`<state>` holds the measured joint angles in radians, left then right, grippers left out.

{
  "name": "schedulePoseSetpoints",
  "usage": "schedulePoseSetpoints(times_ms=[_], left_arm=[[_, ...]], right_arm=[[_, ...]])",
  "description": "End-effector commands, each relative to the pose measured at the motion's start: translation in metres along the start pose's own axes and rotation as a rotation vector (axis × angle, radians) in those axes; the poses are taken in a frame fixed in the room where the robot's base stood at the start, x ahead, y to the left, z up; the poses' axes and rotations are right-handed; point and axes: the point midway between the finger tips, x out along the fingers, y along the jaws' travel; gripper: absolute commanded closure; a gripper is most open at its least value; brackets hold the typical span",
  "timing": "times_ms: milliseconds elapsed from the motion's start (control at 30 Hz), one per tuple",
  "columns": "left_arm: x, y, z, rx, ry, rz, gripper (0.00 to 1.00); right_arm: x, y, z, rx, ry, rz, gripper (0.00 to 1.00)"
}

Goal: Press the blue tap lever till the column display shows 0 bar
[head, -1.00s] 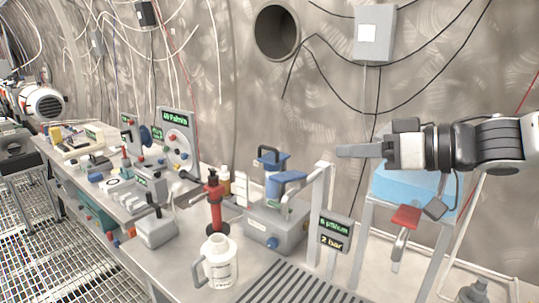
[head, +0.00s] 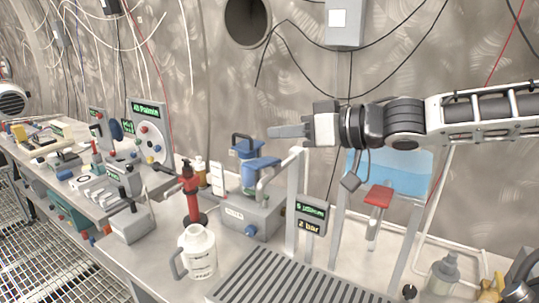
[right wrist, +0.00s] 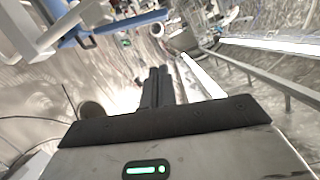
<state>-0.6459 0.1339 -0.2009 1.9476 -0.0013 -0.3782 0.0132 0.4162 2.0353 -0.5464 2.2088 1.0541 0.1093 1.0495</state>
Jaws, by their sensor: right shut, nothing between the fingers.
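The blue tap lever (head: 262,164) juts left from the top of the pale tap column (head: 293,205) in the head view. A blue bar at the top left of the right wrist view (right wrist: 72,28) looks like the same lever. The column display (head: 311,218) shows 2 bar in green on its lower line. My right gripper (head: 272,132) is shut and empty, its fingers pointing left. In the head view its tips appear just above the lever, with a gap; depth is hard to tell. The shut fingers also show in the right wrist view (right wrist: 157,85). My left gripper is out of view.
A red pump bottle (head: 192,195) and white jug (head: 198,253) stand further left. A slatted drain (head: 290,280) lies in front. A red-handled lever (head: 378,197) hangs to the right.

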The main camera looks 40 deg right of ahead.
Motion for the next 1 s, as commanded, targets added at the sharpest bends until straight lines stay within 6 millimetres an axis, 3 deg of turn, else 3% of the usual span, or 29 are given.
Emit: schedulePoseSetpoints(times_ms=[233, 600, 1000], left_arm=[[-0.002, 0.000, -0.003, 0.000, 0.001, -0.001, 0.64], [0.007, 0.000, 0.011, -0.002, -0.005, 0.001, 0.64], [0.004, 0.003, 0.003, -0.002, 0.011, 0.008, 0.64]], right_arm=[[0.026, 0.000, 0.000, 0.004, 0.000, -0.001, 1.00], [0.034, 0.001, 0.035, -0.002, 0.002, -0.001, 1.00], [0.035, 0.000, 0.039, -0.001, 0.000, 0.001, 1.00]])
